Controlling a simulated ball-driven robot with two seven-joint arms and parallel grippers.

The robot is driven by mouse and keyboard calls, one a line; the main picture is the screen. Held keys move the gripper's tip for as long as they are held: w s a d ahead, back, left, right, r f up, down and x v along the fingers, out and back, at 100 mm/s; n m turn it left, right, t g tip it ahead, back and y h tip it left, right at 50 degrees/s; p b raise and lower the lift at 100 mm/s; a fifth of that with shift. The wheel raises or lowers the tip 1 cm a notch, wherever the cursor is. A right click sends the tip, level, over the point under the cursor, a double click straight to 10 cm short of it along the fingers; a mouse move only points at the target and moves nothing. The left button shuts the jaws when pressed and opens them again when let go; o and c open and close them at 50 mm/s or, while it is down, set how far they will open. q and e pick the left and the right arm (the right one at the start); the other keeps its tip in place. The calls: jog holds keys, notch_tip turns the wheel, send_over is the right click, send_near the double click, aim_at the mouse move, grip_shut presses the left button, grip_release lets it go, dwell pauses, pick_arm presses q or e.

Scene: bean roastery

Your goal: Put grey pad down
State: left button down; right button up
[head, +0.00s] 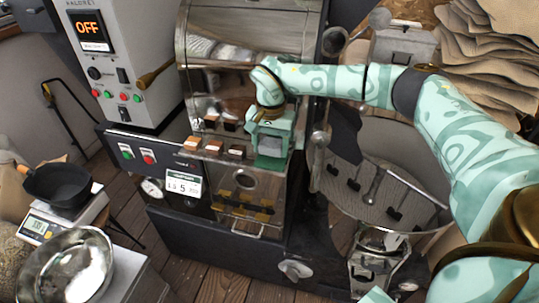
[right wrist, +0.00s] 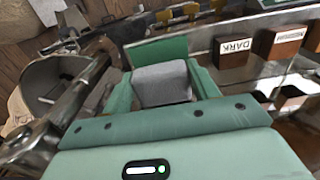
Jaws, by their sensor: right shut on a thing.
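My right gripper (head: 271,146) is over the front ledge of the roasting machine, pointing down. It is shut on the grey pad (right wrist: 163,84), a small light-grey block with rounded edges. In the right wrist view the pad sits between the two green fingers. In the head view the pad (head: 271,143) shows as a small grey patch within the gripper. A flat green piece (right wrist: 155,50) lies just past the pad; it also shows below the gripper in the head view (head: 270,163). I cannot tell whether the pad touches it. My left gripper is not in view.
Wooden blocks stand left of the gripper on the ledge, one marked DARK (right wrist: 232,49), another MEDIUM (right wrist: 279,44). A round cooling tray (head: 345,200) is at the right. A control box (head: 120,75), black pan (head: 58,185) and metal bowl (head: 78,268) are at left.

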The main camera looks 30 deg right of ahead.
aim_at(270, 155)
notch_tip(270, 155, down, 3)
jog(key=shift+b, duration=0.35)
jog(key=shift+a+r, duration=0.1)
jog(key=shift+r, duration=0.05)
jog(key=o, duration=0.9)
notch_tip(270, 155, up, 12)
jog(key=p, duration=0.4)
jog(key=shift+r, duration=0.1)
